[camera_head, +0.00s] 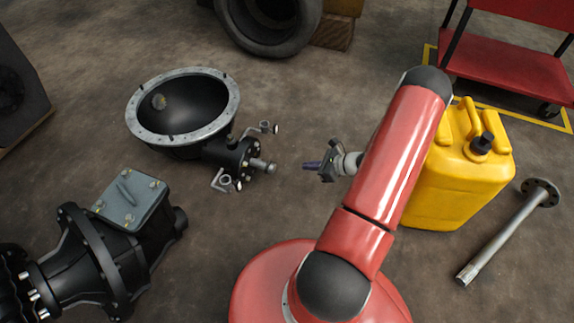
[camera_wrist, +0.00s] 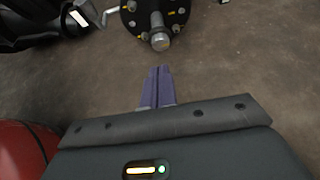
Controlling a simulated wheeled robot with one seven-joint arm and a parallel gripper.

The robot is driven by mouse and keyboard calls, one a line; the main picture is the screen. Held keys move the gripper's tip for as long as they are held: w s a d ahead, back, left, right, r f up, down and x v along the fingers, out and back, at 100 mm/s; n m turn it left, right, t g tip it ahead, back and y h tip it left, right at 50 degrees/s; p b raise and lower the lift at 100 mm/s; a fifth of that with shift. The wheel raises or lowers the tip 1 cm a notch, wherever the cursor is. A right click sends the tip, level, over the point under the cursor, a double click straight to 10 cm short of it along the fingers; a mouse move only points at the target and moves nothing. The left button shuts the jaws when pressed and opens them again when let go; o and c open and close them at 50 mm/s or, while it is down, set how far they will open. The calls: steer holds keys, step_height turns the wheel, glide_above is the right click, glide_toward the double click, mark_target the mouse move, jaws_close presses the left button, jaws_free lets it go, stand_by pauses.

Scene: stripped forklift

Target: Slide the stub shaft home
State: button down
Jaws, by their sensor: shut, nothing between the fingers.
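The stub shaft (camera_head: 262,166) is a short grey metal rod that sticks out of the dark round flange (camera_head: 243,160) on the side of the bowl-shaped housing (camera_head: 131,112). In the wrist view the stub shaft (camera_wrist: 159,38) points toward me from the flange (camera_wrist: 137,14), which carries several bolts. My gripper (camera_head: 308,166) is to the right of the shaft's end with a gap between them. In the wrist view my gripper's purple fingers (camera_wrist: 158,72) are closed together and empty, just below the shaft's end. How deep the shaft sits inside is hidden.
A yellow canister (camera_head: 455,180) stands right of my arm. A flanged axle shaft (camera_head: 507,236) lies at far right. A black gearbox (camera_head: 110,250) is at lower left. A tyre (camera_head: 268,25) and red cart (camera_head: 510,75) are at the back. Bare floor surrounds the gap.

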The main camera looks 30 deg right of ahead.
steer(key=b, duration=0.1)
glide_toward(268, 163)
steer(key=f, duration=0.2)
steer(key=w+a+f, duration=0.1)
steer(key=shift+f, duration=0.2)
steer(key=shift+w+a+r, duration=0.15)
steer(key=shift+w+a, duration=0.45)
steer(key=shift+w, duration=0.25)
steer(key=shift+w+a+b, duration=0.3)
steer(key=shift+w+a, duration=0.05)
steer(key=shift+w, duration=0.15)
steer(key=shift+w+a, duration=0.25)
steer(key=shift+w, duration=0.05)
steer(key=w+a+b, duration=0.1)
steer(key=w+a, duration=0.3)
steer(key=w, duration=0.1)
steer(key=shift+b, duration=0.35)
steer(key=shift+w, duration=0.15)
